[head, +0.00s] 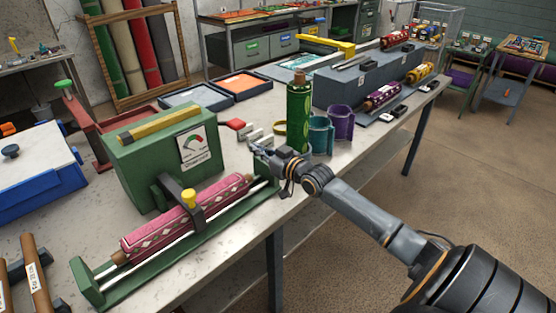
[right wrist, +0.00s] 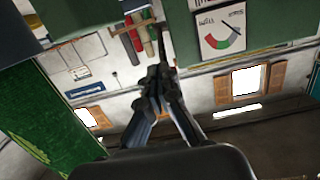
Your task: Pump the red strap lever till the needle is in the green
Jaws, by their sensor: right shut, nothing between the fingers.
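A green machine (head: 150,165) stands on the bench, with a pink patterned roll (head: 185,212) in its front trough under a dark strap with a yellow knob (head: 189,197). Its white gauge (head: 198,146) has a green and a red arc; the gauge also shows in the right wrist view (right wrist: 221,30). I cannot tell for certain which zone the needle is in. My right gripper (head: 257,150) is shut and empty, just right of the machine. My left gripper is out of view.
A green patterned cylinder (head: 299,115) stands close behind my right gripper, beside a teal cup (head: 321,134) and a purple cup (head: 341,122). A red stand with a green knob (head: 66,85) is at left. Brown-handled tools (head: 35,273) lie at front left.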

